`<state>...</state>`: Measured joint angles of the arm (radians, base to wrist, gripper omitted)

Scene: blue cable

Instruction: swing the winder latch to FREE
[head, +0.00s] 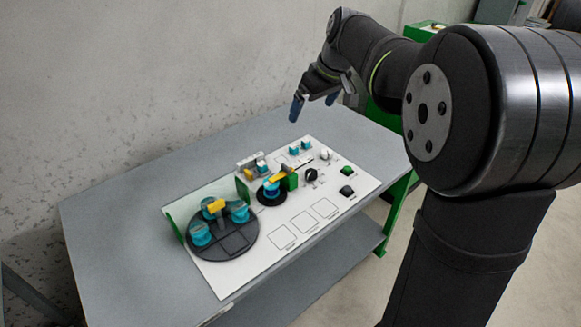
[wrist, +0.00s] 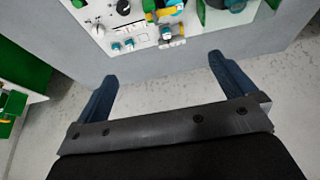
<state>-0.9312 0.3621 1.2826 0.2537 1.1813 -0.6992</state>
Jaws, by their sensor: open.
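The winder (head: 271,196) is a dark round base with a blue spool on it, at the middle of the white board. A yellow bar (head: 282,175), which looks like its latch, lies over it beside a green block (head: 290,181). The yellow bar also shows at the top edge of the wrist view (wrist: 167,12). No FREE marking is readable. My gripper (head: 313,100) is open and empty, with blue fingers, above and behind the board. In the wrist view its fingers (wrist: 166,76) are spread wide, apart from everything on the board.
The white board (head: 215,278) lies on a grey table (head: 110,220). A dark turntable (head: 237,243) with several teal spools stands at its left. A black knob (head: 311,174), a white knob (head: 326,154) and small teal parts (head: 300,147) sit right of the winder. A concrete wall is behind.

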